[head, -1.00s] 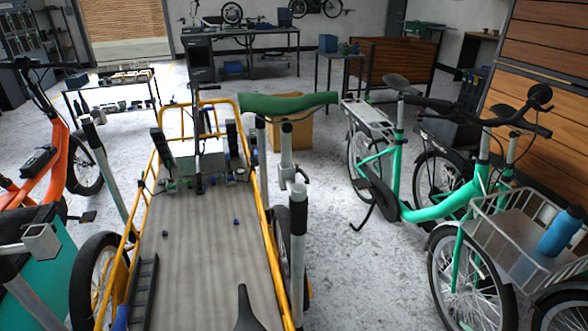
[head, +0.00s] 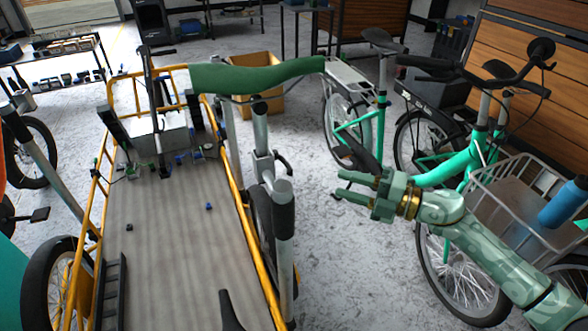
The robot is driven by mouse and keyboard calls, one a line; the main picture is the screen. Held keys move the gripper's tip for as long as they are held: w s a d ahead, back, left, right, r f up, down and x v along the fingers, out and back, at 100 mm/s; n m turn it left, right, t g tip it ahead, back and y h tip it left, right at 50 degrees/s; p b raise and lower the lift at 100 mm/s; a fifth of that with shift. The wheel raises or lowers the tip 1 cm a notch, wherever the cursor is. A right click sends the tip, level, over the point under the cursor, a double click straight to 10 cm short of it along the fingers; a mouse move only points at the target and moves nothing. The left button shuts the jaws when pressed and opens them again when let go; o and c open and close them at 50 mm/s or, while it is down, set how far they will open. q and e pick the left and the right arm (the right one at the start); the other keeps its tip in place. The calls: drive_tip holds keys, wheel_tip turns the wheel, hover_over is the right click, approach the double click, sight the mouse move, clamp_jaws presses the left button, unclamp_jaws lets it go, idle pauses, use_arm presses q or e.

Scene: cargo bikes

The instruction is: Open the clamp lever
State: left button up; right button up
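A grey stand post with a clamp fitting (head: 263,160) rises beside the right rail of the yellow cargo bike. A small dark lever (head: 284,162) sticks out from the right side of this fitting; it is too small to tell whether it is shut or open. My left gripper is out of view.
The yellow cargo bike (head: 240,225) fills the left middle. A green curved part (head: 258,76) reaches across above the post. Another grey post (head: 284,240) stands in front. Green bikes (head: 466,160) with a wire basket (head: 510,195) stand at right. Bare floor (head: 350,260) lies between.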

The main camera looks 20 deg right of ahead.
sight(292, 169)
drive_tip(key=b+x, duration=0.1)
drive_tip(key=x, duration=1.1)
drive_tip(key=shift+w+a, duration=0.1)
drive_tip(key=shift+w, duration=0.05)
clamp_jaws()
